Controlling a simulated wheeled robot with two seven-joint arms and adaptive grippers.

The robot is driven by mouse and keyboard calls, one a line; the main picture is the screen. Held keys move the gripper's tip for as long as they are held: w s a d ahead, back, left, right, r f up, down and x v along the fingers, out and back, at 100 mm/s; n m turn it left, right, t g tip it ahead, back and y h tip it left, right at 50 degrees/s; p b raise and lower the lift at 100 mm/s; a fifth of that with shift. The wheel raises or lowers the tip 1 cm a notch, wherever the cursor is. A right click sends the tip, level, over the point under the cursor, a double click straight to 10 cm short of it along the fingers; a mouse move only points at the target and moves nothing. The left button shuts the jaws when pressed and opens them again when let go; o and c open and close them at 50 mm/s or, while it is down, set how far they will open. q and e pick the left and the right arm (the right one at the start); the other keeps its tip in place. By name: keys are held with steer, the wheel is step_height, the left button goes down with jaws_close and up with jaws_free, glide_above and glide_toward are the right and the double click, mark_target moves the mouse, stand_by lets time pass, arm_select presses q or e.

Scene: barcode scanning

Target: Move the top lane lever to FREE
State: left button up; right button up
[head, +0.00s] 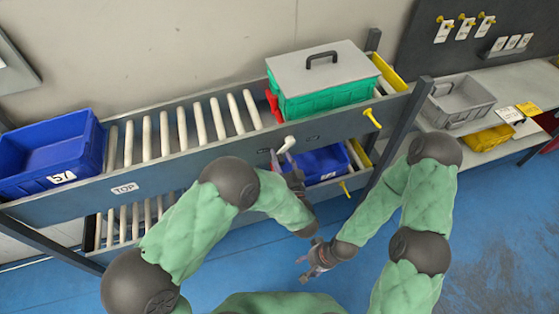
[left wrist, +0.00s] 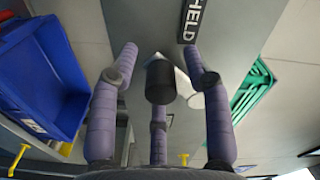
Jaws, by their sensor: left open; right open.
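The top lane lever (head: 287,145) is a pale handle on the front rail of the top lane (head: 125,188), which carries a TOP label. In the left wrist view the lever shows a dark round end (left wrist: 160,82) with a white part behind it, near a label reading HELD (left wrist: 193,18). My left gripper (head: 282,160) is open at the lever. In the left wrist view its fingers (left wrist: 162,62) stand either side of the lever's end; contact cannot be told. My right gripper (head: 312,260) is open and empty, lower, over the floor.
A green crate with a grey lid (head: 325,85) stands at the top lane's right end, a blue bin (head: 50,155) at its left. Another blue bin (head: 318,165) is in the lower lane. Yellow handles (head: 372,118) stick out at right. A side table (head: 480,85) holds a grey tray.

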arm_select(q)
jaws_close()
